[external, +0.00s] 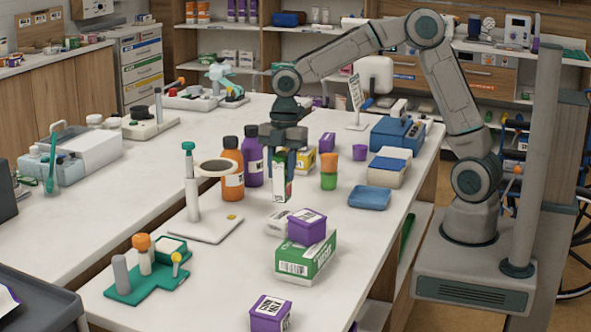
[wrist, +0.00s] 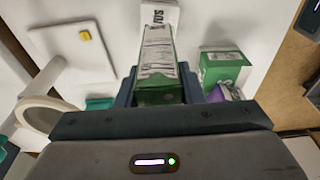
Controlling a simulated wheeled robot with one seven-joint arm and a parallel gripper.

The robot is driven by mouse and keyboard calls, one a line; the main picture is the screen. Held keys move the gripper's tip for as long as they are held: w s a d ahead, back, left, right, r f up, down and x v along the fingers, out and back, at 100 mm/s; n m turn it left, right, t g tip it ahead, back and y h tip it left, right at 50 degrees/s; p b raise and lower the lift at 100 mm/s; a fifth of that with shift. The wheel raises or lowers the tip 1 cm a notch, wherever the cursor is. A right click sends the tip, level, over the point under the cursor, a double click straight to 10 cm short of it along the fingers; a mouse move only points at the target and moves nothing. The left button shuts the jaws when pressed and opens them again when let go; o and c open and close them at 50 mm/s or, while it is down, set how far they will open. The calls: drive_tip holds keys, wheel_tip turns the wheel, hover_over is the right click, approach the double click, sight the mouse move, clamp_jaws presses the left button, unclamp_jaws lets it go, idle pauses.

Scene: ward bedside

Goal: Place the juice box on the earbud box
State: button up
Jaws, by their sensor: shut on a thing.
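The juice box (external: 279,186) is a slim green and white carton held upright between the fingers of my gripper (external: 284,165). In the wrist view the carton (wrist: 157,58) sits between the two fingers (wrist: 159,85), and they are shut on it. A small white box with dark lettering (external: 278,223) lies on the counter below and in front of the carton; it seems to be the earbud box. It also shows in the wrist view (wrist: 160,14), partly hidden behind the carton. Its full label cannot be read. The carton appears to be clear of the counter.
A purple box (external: 307,227) sits on a green and white box (external: 318,258), close beside the white box. An orange bottle (external: 232,180) and a ring stand (external: 205,228) are to the left. A blue tray (external: 369,197) is to the right. The front counter (external: 215,285) has free room.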

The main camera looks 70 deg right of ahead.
sight(281, 184)
drive_tip(key=shift+f, duration=2.05)
drive_tip(key=o, duration=1.1)
drive_tip(key=shift+f, duration=0.15)
drive_tip(key=r, duration=0.4)
drive_tip(key=d+r, duration=0.1)
drive_tip(key=r, duration=0.7)
drive_tip(key=shift+d+r, duration=0.1)
drive_tip(key=shift+d, duration=0.25)
drive_tip(key=s+d+f+m+t, duration=0.1)
drive_tip(key=s+d+m, duration=0.3)
drive_tip(key=s+m, duration=0.2)
drive_tip(key=s+d+f+m+t+h, duration=0.1)
drive_tip(key=s+d+m, duration=0.4)
drive_tip(key=s, duration=0.4)
drive_tip(key=s+d+f+m, duration=0.2)
drive_tip(key=s+d+m, duration=0.2)
drive_tip(key=s+m, duration=0.3)
drive_tip(key=shift+s+d+t+h, duration=0.25)
drive_tip(key=shift+s+t+h, duration=0.1)
drive_tip(key=shift+t+h, duration=0.05)
